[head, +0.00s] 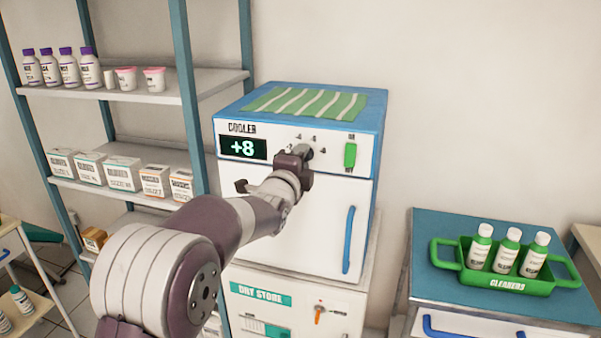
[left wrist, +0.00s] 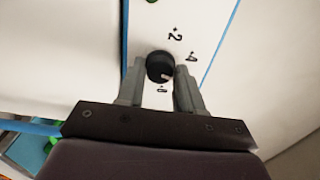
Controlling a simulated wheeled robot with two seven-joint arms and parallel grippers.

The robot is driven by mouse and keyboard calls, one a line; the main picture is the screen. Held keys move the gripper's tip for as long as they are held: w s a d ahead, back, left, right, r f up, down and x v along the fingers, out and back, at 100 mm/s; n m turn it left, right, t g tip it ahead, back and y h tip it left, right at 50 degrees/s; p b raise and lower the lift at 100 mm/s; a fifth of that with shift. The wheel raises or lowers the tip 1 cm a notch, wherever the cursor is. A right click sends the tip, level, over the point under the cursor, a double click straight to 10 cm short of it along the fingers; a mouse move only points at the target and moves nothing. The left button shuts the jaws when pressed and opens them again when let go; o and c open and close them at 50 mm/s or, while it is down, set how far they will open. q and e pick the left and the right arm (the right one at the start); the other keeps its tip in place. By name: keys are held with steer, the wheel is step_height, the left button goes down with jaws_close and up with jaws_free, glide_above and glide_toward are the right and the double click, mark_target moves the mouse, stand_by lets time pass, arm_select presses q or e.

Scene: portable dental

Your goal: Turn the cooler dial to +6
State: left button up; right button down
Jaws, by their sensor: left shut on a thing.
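The white and blue cooler (head: 290,210) stands against the wall, with a display (head: 242,148) reading +8. Its dial is a dark round knob (left wrist: 159,67) on the white front panel, with printed marks around it, including +2 and 4. A small light mark shows on the knob's lower part in the left wrist view. My left gripper (head: 303,153) reaches the panel from the front and mostly covers the dial in the head view. In the left wrist view its two grey fingers (left wrist: 160,78) are shut on the dial, one on each side. My right gripper is not in view.
A green switch (head: 350,155) sits right of the dial, and a blue door handle (head: 348,240) below. The dry store (head: 262,290) is under the cooler. A green cleaners tray (head: 507,282) stands on the right cabinet. Shelves (head: 140,94) with bottles and boxes stand left.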

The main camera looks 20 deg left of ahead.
arm_select(q)
steer(key=shift+f+m+b, duration=0.1)
steer(key=shift+m+b, duration=0.65)
steer(key=shift+m, duration=0.05)
steer(key=o, duration=1)
steer(key=s+b, duration=0.1)
steer(key=s, duration=1.1)
steer(key=shift+s+a+b, duration=0.2)
steer(key=shift+s+b, duration=0.15)
steer(key=shift+b, duration=0.05)
